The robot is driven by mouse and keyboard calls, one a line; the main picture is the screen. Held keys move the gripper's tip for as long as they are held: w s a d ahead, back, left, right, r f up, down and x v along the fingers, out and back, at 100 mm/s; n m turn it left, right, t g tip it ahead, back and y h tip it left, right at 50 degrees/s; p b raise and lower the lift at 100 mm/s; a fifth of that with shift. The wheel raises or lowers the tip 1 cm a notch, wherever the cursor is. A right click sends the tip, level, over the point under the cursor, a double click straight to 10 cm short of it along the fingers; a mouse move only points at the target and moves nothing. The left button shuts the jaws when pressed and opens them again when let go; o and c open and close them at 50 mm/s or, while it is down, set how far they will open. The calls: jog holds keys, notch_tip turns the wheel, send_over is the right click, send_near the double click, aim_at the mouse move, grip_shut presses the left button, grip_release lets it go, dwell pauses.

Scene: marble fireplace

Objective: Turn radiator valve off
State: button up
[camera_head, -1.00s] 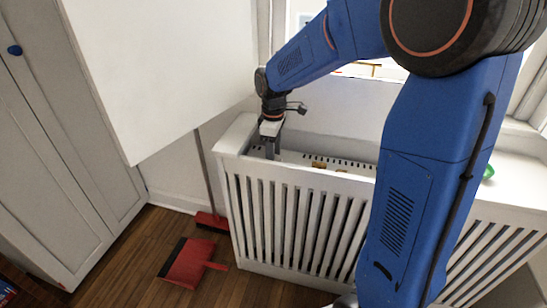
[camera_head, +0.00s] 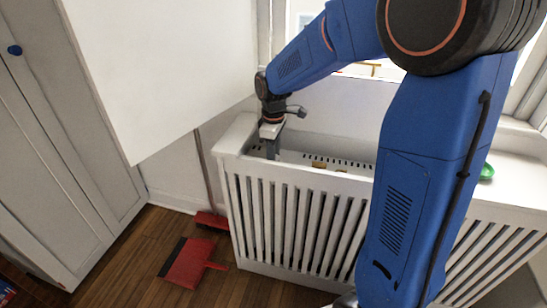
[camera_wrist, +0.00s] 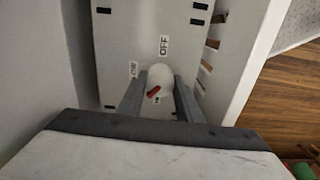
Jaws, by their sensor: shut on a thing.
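The radiator valve (camera_wrist: 159,80) is a white round knob with a red pointer mark (camera_wrist: 154,91), in the middle of the wrist view. The label OFF (camera_wrist: 164,45) is above it in that view, and a second label (camera_wrist: 133,69) is at its left. My gripper (camera_wrist: 160,88) has a finger on each side of the knob and is shut on it. The red mark slants and does not line up with OFF. In the head view my gripper (camera_head: 271,149) reaches down into the left end of the radiator cover (camera_head: 300,168); the valve is hidden there.
The slatted cover's front wall and the wall behind flank my gripper closely. A white panel (camera_head: 165,70) hangs at left. A red dustpan (camera_head: 187,262) and a broom (camera_head: 212,221) are on the wooden floor. A green object (camera_head: 487,172) is on the right ledge.

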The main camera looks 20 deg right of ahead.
jog(key=m, duration=0.4)
jog(key=shift+m, duration=0.3)
jog(key=m, duration=0.3)
jog(key=shift+m, duration=0.3)
jog(key=m, duration=0.3)
jog(key=shift+d+m, duration=0.1)
jog(key=shift+m, duration=0.2)
jog(key=m, duration=0.3)
jog(key=shift+m, duration=0.3)
jog(key=m, duration=1.2)
jog(key=shift+d+m, duration=0.1)
jog(key=shift+m, duration=0.3)
jog(key=o, duration=1)
jog(key=shift+o, duration=0.2)
